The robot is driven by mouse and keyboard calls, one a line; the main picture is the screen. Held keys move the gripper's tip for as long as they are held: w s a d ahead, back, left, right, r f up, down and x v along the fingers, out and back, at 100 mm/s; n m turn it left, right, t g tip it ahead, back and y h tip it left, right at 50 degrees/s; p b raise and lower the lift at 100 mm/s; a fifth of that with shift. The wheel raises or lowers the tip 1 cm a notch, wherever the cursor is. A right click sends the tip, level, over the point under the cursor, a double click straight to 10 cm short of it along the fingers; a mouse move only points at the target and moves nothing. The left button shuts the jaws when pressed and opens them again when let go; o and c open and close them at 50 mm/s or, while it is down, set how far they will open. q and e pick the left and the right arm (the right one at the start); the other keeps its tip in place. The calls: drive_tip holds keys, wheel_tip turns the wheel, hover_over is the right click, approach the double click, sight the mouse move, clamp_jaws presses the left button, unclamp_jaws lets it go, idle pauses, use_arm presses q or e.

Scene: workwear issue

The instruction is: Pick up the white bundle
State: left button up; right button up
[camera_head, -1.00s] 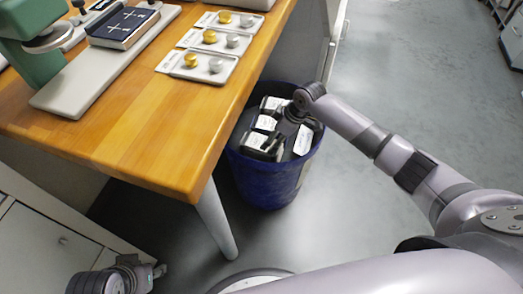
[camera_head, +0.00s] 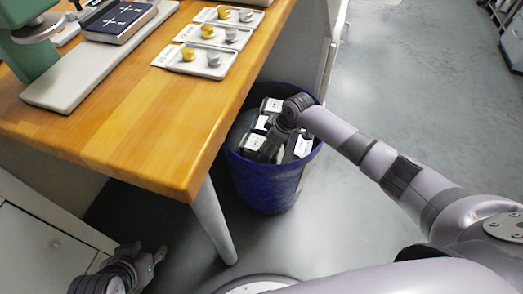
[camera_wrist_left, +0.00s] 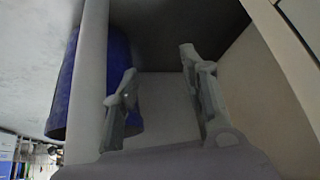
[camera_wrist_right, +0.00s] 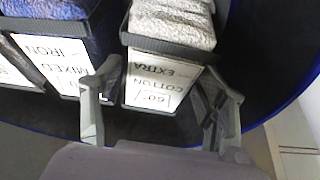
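In the right wrist view a whitish, speckled bundle (camera_wrist_right: 172,22) sits in a dark holder with a white label reading "COTTON" and "EXTRA" (camera_wrist_right: 158,84). My right gripper (camera_wrist_right: 160,76) is open, with one finger on each side of that label; I cannot tell whether they touch it. In the head view my right gripper (camera_head: 274,134) is down at the mouth of a blue bin (camera_head: 262,185) and hides part of its contents. My left gripper (camera_wrist_left: 158,72) is open and empty, low beside the table; the head view shows it too (camera_head: 155,262).
A blue speckled bundle labelled "MIXED" and "IRON" (camera_wrist_right: 50,10) lies beside the whitish one, with another labelled item at the left. The wooden table (camera_head: 130,130) and its leg (camera_head: 212,222) stand close to the bin. Grey floor (camera_head: 410,90) is open at right.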

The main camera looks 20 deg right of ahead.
drive_tip(key=c, duration=0.8)
drive_tip(key=shift+c, duration=0.4)
drive_tip(key=shift+r, duration=0.15)
